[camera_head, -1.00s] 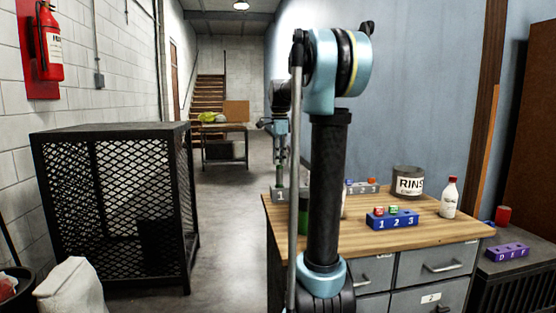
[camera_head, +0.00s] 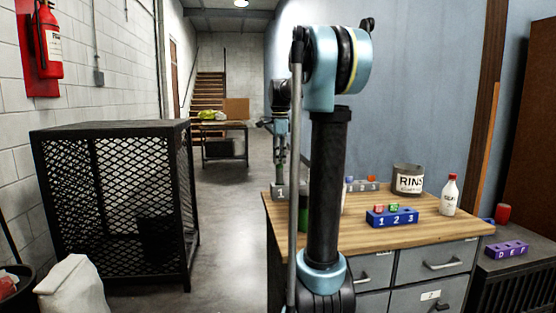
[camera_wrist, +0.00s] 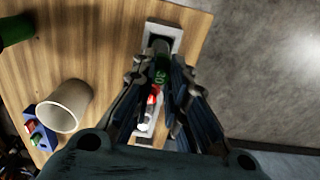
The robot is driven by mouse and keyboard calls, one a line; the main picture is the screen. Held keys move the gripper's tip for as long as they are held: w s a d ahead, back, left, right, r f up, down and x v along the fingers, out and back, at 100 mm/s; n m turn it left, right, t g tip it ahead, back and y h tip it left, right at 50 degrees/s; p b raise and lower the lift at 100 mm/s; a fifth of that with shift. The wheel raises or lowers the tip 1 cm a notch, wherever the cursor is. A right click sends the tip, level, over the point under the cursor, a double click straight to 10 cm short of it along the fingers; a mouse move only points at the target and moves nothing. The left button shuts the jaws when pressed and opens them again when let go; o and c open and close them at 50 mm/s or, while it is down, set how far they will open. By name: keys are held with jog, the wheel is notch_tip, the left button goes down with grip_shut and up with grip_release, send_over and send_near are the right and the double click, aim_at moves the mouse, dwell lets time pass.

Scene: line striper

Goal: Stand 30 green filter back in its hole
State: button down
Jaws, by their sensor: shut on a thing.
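The green filter (camera_wrist: 162,70), marked 30, is held between the fingers of my gripper (camera_wrist: 166,88) in the wrist view. Its far end is over or at the dark hole at the end of a grey block (camera_wrist: 176,37); I cannot tell how deep it sits. In the head view my gripper (camera_head: 280,162) points down above the grey block (camera_head: 279,193), marked 1, at the table's left edge. The filter (camera_head: 281,172) looks about upright there. A red and white piece (camera_wrist: 153,97) shows farther along the block, partly hidden by my fingers.
A blue block (camera_head: 392,218) with red and green pieces, a grey can (camera_head: 407,180) and a white bottle (camera_head: 449,197) stand on the wooden table. Open floor lies beyond the table edge.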

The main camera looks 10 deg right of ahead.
aim_at(280, 166)
jog(key=shift+f, duration=2.1)
dwell(0.7)
jog(key=c, duration=1.5)
grip_release()
jog(key=o, duration=0.3)
jog(key=shift+r, duration=3.45)
